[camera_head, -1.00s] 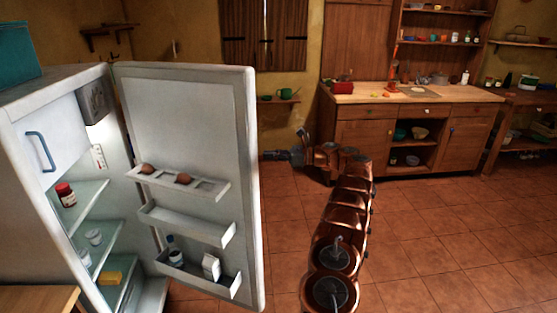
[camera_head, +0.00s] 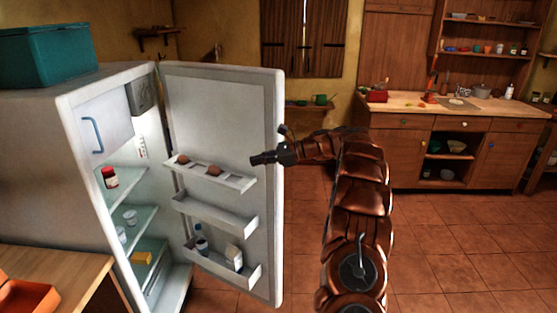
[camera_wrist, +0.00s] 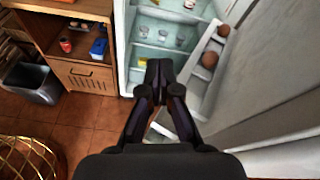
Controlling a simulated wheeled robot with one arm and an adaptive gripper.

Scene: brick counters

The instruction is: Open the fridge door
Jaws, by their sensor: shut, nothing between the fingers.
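The fridge (camera_head: 75,150) stands at the left in the head view, and its door (camera_head: 220,110) is swung wide open to the right, with the inner side showing. Eggs, a bottle and a white carton sit in the door's racks. My gripper (camera_head: 254,160) is shut and empty, in front of the door's inner side near the egg rack (camera_head: 238,183). In the wrist view my gripper (camera_wrist: 160,66) points at the lit fridge inside, with the door (camera_wrist: 265,80) on the right. I cannot tell whether it touches the door.
A teal box (camera_head: 45,55) stands on the fridge. A wooden counter (camera_head: 60,262) with an orange tray (camera_head: 28,297) is at the lower left. The wrist view shows a dark bin (camera_wrist: 32,82) at the left. The tiled floor (camera_head: 455,240) on the right is clear.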

